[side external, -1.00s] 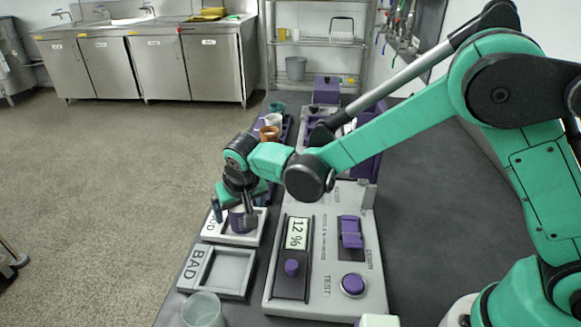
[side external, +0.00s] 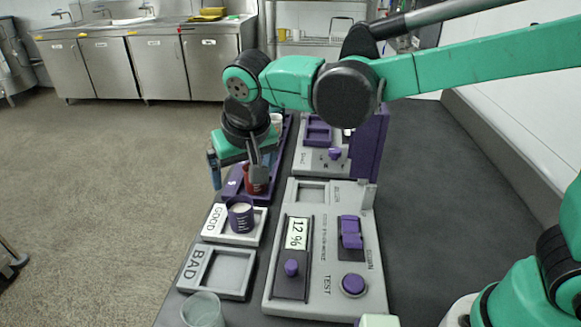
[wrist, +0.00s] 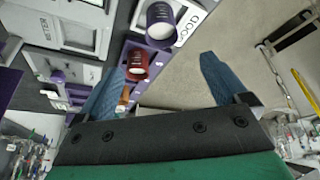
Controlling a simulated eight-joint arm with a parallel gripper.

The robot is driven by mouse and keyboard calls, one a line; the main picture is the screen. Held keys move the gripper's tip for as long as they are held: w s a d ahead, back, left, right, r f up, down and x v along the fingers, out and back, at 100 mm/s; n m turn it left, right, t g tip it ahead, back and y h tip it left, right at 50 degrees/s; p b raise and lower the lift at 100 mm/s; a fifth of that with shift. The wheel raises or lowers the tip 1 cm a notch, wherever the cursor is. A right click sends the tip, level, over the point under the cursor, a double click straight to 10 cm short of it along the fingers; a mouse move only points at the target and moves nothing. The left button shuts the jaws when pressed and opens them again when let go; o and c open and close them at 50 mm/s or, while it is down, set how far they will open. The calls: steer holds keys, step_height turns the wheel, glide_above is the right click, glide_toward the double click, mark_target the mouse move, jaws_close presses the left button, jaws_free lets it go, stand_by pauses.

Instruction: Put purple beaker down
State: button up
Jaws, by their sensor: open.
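In the wrist view the purple beaker (wrist: 160,25) is at the top, beside the GOOD label and clear of both fingers. My gripper (side external: 234,172) is open and empty, above and behind the purple beaker, not touching it. Its blue fingers (wrist: 160,85) are spread wide in the wrist view. A red beaker (side external: 256,181) is partly hidden behind one finger; it also shows in the wrist view (wrist: 138,64).
The empty BAD tray (side external: 228,272) lies in front of the GOOD tray. A clear glass beaker (side external: 203,311) stands at the front edge. The grey test unit (side external: 325,255), reading "12 %", is on the right. A purple rack (side external: 232,188) with more beakers runs behind.

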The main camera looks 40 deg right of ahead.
steer(key=s+d+n+t+y, duration=0.1)
steer(key=s+d+t, duration=0.1)
steer(key=s+d, duration=0.9)
steer(key=d, duration=0.2)
steer(key=shift+d+f+n+t, duration=0.3)
steer(key=shift+d+n+t, duration=0.1)
stand_by(0.4)
